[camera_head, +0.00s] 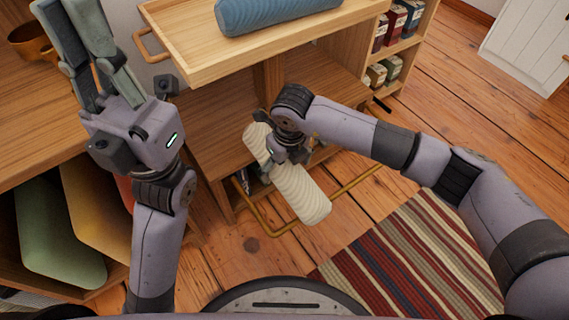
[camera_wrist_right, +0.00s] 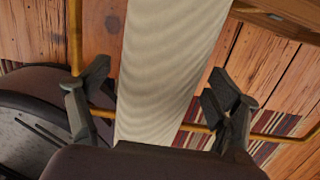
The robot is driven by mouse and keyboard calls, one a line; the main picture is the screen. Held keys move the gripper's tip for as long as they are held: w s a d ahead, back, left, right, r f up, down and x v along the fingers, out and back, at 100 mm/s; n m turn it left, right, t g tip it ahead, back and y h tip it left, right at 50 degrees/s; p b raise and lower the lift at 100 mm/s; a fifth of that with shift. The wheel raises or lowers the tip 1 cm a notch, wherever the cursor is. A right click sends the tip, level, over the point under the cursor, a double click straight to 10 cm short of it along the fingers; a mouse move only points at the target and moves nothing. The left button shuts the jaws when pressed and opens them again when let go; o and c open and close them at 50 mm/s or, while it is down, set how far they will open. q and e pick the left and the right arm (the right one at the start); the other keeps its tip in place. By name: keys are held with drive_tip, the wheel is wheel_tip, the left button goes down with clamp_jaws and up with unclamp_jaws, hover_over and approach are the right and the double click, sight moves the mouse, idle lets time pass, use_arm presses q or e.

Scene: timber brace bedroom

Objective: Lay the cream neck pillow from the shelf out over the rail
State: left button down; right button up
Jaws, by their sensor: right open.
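The cream neck pillow (camera_head: 303,196) is a long ribbed roll, slanting across the brass rail (camera_head: 352,184) low in front of the wooden stand. In the right wrist view the pillow (camera_wrist_right: 165,70) runs down the middle, and the rail (camera_wrist_right: 102,112) passes behind it. Whether it rests on the rail I cannot tell. My right gripper (camera_head: 280,152) is at the pillow's upper part; its open fingers (camera_wrist_right: 158,88) stand on either side with gaps. My left gripper (camera_head: 72,25) is raised at upper left, away from the pillow; its tips are near the picture's top edge.
A blue roll (camera_head: 275,12) lies on the stand's top tray (camera_head: 190,55). Green (camera_head: 55,235) and yellow (camera_head: 95,205) cushions fill a shelf at left. A wooden bowl (camera_head: 33,42) sits above. A striped rug (camera_head: 410,255) covers the floor at lower right.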

sight(288, 166)
idle(0.3)
wheel_tip(288, 166, up, 12)
drive_tip(key=s, duration=0.1)
drive_tip(key=shift+d, duration=0.4)
drive_tip(key=shift+s+f, duration=0.1)
idle(0.4)
